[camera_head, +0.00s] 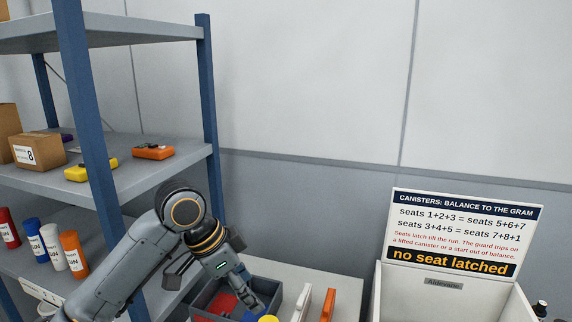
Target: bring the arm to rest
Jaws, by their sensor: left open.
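My left arm comes in from the lower left, bends at a dark round joint and reaches down to the right. My left gripper (252,303) is open at the bottom of the view, over a dark grey bin (277,292) on a light table. Something red (222,303) lies in the bin. A yellow thing (268,319) shows just below the gripper, cut off by the frame edge; I cannot tell whether the gripper touches it. My right gripper is not in view.
A blue-post shelf (207,100) stands close on the left, with cardboard boxes (38,150), a yellow device (92,169) and an orange one (153,152). Several canisters (74,254) stand lower. A white machine with a sign (460,235) reading "no seat latched" is right.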

